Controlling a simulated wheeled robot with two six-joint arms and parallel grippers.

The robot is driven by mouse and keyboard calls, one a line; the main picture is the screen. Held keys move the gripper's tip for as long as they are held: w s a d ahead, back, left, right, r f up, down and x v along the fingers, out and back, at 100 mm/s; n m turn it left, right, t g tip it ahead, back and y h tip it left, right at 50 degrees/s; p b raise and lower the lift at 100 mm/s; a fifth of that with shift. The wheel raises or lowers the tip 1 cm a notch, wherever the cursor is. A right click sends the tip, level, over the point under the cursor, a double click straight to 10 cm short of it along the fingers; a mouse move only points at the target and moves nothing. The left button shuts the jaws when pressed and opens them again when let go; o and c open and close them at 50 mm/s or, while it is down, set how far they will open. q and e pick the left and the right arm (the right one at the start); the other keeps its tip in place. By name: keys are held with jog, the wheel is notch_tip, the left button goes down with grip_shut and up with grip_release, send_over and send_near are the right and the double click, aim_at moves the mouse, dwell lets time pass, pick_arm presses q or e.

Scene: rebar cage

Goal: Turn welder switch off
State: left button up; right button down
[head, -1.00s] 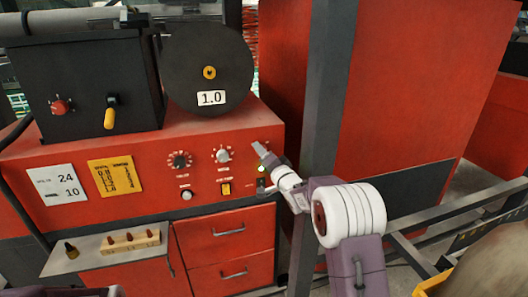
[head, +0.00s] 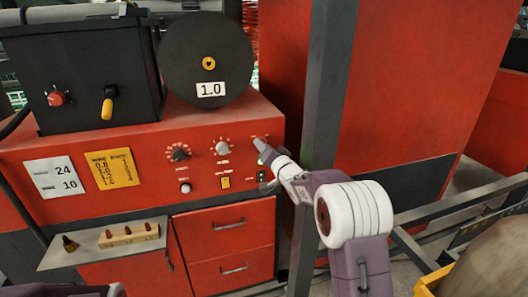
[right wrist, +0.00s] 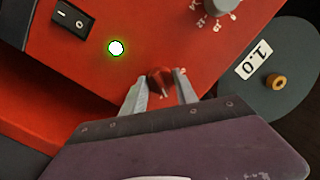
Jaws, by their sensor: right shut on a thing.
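The red welder (head: 140,185) carries knobs and switches on its front panel. A black rocker switch marked I and O sits low at the panel's right end, and shows in the right wrist view (right wrist: 74,20); which side is pressed I cannot tell. A green lamp (right wrist: 116,48) beside it glows. My right gripper (right wrist: 160,85) is shut on a small red knob (right wrist: 159,79), with one finger on each side. In the head view the right gripper (head: 264,160) is at the panel's right end and hides that knob. My left gripper is not in view.
A black dial knob (head: 179,152) and a grey knob (head: 222,147) are left of my gripper. A grey post (head: 328,110) stands close right of the welder. A black reel (head: 205,60) sits on top. A shelf (head: 105,245) juts out below left.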

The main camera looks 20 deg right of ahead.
jog(key=shift+n+g+h+b, duration=0.2)
jog(key=shift+n+h+b, duration=0.25)
jog(key=shift+n+b, duration=2.45)
jog(key=shift+n+g+h+b, duration=0.2)
jog(key=shift+n+h+b, duration=0.25)
jog(key=shift+n+b, duration=2.45)
jog(key=n+p, duration=0.2)
jog(key=shift+n, duration=0.3)
jog(key=c, duration=0.9)
grip_release()
jog(key=shift+c, duration=0.2)
jog(key=s+r+b, duration=0.1)
jog(key=s, duration=0.8)
jog(key=shift+d+b, duration=0.15)
jog(key=shift+b, duration=0.2)
